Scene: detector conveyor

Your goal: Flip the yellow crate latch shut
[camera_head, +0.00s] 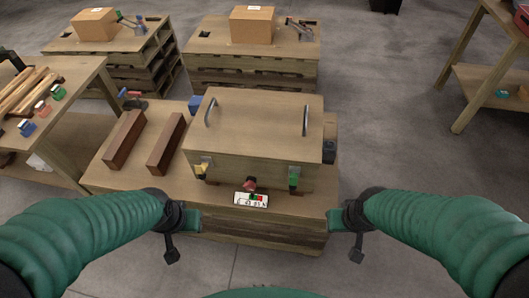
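The wooden crate (260,122) stands on a pallet-like table in the middle, its lid down. The yellow latch (201,171) is at the left end of the crate's front face; it is small, and whether it is flipped up or down cannot be told. A red latch (249,184) is at the front middle and a green latch (294,179) at the front right. My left gripper (192,220) is in front of the table edge, below the yellow latch and apart from it. My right gripper (337,219) is off the table's right front corner. Both look empty; their finger opening is unclear.
A white card with coloured marks (250,199) is at the front table edge. Two dark brown blocks (124,138) (167,142) lie left of the crate. A side table (82,72) with rods and coloured pieces is at left. Cardboard boxes (96,25) (252,25) stand behind.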

